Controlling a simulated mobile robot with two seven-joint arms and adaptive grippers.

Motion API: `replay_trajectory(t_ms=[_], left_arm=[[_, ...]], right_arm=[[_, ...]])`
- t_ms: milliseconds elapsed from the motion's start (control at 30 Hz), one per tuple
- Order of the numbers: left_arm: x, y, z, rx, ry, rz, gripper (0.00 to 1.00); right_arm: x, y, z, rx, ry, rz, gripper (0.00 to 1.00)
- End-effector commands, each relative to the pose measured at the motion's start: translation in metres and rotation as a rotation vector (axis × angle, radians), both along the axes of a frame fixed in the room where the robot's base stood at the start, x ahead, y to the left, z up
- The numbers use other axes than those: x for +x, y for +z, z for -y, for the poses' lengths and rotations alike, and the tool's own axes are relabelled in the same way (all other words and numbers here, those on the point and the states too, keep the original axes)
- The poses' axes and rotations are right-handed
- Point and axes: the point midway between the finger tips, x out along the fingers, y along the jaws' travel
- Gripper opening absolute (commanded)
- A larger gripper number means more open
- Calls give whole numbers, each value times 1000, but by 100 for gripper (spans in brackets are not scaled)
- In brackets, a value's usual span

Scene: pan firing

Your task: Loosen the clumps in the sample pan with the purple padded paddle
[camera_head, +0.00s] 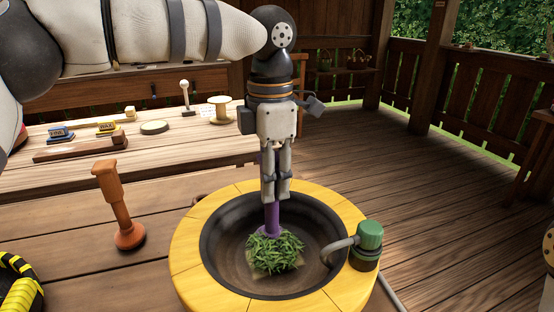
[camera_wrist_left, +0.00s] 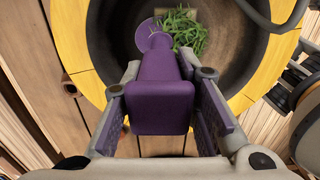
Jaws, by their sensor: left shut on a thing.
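My left gripper (camera_head: 275,196) points straight down over the pan, shut on the purple padded paddle (camera_head: 271,216). In the left wrist view the paddle (camera_wrist_left: 162,85) sits between the two fingers (camera_wrist_left: 165,112), its round head (camera_wrist_left: 153,36) down in the pan. The sample pan (camera_head: 225,255) is a dark round bowl with a yellow segmented rim (camera_head: 190,250). A pile of green leaves (camera_head: 274,254) lies in the pan, and the paddle's lower end meets it. The leaves (camera_wrist_left: 188,30) show beside the paddle head in the wrist view. My right gripper is not in view.
A green-capped fitting (camera_head: 369,236) with a grey curved pipe is on the pan's right rim. An orange paddle-like tool (camera_head: 118,205) stands left of the pan. A wooden table (camera_head: 200,150) behind holds small boxes, a spool (camera_head: 219,108) and a disc. A yellow-black striped ring (camera_head: 20,285) is at lower left.

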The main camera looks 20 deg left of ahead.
Motion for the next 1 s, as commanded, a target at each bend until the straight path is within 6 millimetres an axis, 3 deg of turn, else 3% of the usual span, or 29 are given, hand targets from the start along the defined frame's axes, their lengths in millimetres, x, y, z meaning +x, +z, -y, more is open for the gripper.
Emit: replay_trajectory(t_ms=[267, 433, 900, 1000], left_arm=[[-31, 3, -22, -2, -1, 6, 0], [-51, 3, -9, -1, -3, 4, 0], [3, -2, 32, -1, 1, -3, 0], [-10, 9, 39, 0, -3, 13, 0]], right_arm=[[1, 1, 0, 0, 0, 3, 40], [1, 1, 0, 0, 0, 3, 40], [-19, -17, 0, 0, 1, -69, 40], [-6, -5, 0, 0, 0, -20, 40]])
